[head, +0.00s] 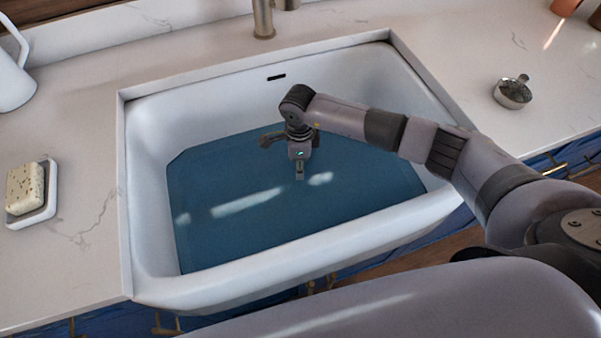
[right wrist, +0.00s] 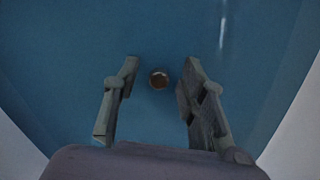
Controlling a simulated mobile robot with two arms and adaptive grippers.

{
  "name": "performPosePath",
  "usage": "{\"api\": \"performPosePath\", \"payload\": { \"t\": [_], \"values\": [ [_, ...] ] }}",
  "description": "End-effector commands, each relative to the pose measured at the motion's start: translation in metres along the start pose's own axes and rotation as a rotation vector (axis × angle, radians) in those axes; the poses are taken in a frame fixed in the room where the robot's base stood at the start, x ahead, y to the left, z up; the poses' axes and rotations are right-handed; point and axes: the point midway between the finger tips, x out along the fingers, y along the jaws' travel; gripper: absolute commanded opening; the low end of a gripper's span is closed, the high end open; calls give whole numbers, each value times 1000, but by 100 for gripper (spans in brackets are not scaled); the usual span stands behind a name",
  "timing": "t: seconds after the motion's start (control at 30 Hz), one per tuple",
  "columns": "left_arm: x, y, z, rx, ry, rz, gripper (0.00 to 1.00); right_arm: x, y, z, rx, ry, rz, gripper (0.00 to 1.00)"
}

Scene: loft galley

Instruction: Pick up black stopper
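A small round dark brownish disc with a lighter rim (right wrist: 158,79) shows at the bottom of the sink in the right wrist view. I cannot tell whether it is the black stopper or the drain opening. My right gripper (head: 300,172) reaches down into the white sink (head: 150,245), over its blue area. In the right wrist view its two fingers (right wrist: 160,67) are wide apart with nothing between them, and the disc lies between and below the fingertips. In the head view the gripper hides the disc. My left gripper is not in view.
The sink's raised walls surround the gripper. A faucet (head: 263,18) stands behind it. A soap bar (head: 24,188) on a white dish (head: 48,203) and a white pitcher (head: 12,75) are at left. A small metal cup (head: 513,93) is on the right counter.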

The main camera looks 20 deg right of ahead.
Motion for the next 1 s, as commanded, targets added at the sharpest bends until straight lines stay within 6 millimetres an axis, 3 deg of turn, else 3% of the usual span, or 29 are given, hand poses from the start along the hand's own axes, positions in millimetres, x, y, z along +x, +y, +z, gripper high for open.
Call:
{"api": "performPosePath", "payload": {
  "t": [0.1,0.67,1.0],
  "values": [
    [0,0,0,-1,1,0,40,0,0,0,0,0,0,38],
    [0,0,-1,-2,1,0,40,-1,0,0,1,0,0,1],
    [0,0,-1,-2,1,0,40,-1,0,0,1,0,0,0]
  ]
}}
